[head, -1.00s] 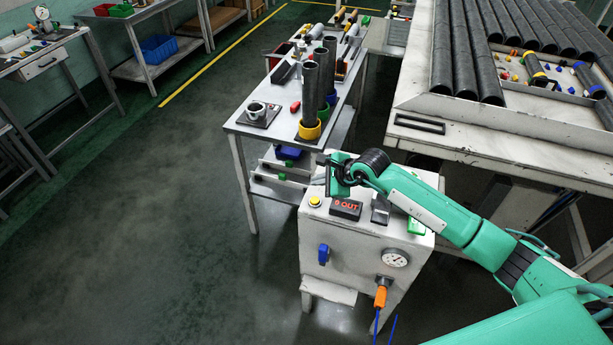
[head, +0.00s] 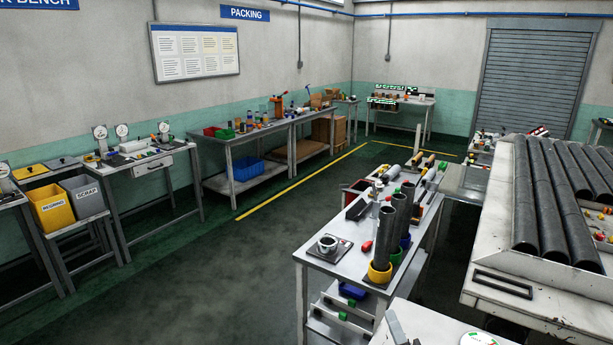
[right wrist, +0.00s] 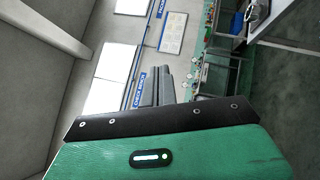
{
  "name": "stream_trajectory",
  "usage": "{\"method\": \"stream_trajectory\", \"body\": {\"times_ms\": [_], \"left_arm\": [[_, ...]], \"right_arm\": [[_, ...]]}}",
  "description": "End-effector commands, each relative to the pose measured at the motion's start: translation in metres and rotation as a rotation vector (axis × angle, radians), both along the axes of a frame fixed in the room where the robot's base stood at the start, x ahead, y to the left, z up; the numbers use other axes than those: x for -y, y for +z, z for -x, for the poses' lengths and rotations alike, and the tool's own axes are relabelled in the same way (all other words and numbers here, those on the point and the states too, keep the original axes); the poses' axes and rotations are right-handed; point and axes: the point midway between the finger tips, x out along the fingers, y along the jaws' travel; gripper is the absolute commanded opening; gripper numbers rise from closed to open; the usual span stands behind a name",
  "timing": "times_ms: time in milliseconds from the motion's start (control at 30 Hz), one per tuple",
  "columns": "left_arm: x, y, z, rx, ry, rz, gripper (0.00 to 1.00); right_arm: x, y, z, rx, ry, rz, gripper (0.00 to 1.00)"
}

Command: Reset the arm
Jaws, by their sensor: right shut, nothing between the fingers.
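My right gripper (right wrist: 163,82) shows in the right wrist view, its grey fingers together beyond a black plate and green housing. It is shut and empty, with a wall and boards far behind it. In the head view I cannot make out its fingers with certainty. My left gripper is in neither current view. The white machine cabinet (head: 432,325) shows only its top at the bottom edge of the head view; its front is out of frame.
A narrow table (head: 325,262) holds dark tubes in coloured rings and a small round fixture. A large bench (head: 480,300) with long dark rolls stands at right. Side benches (head: 235,141) and a yellow bin (head: 52,210) line the left. The floor at left is clear.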

Motion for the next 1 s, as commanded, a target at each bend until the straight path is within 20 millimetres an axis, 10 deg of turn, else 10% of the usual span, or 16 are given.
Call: {"method": "stream_trajectory", "body": {"times_ms": [367, 600, 900, 1000], "left_arm": [[0.0, 0.0, 0.0, 0.0, 0.0, 0.0, 0.36], [0.0, 0.0, 0.0, 0.0, 0.0, 0.0, 0.36], [0.0, 0.0, 0.0, 0.0, 0.0, 0.0, 0.36], [0.0, -0.002, -0.001, 0.001, 0.0, 0.0, 0.36]], "right_arm": [[0.086, -0.122, 0.109, -0.653, -0.516, -0.97, 0.0], [0.078, -0.174, 0.198, -1.002, -0.768, -1.296, 0.0], [0.054, -0.192, 0.288, -1.328, -0.987, -1.492, 0.0], [0.053, -0.22, 0.278, -1.329, -0.992, -1.482, 0.0]]}}
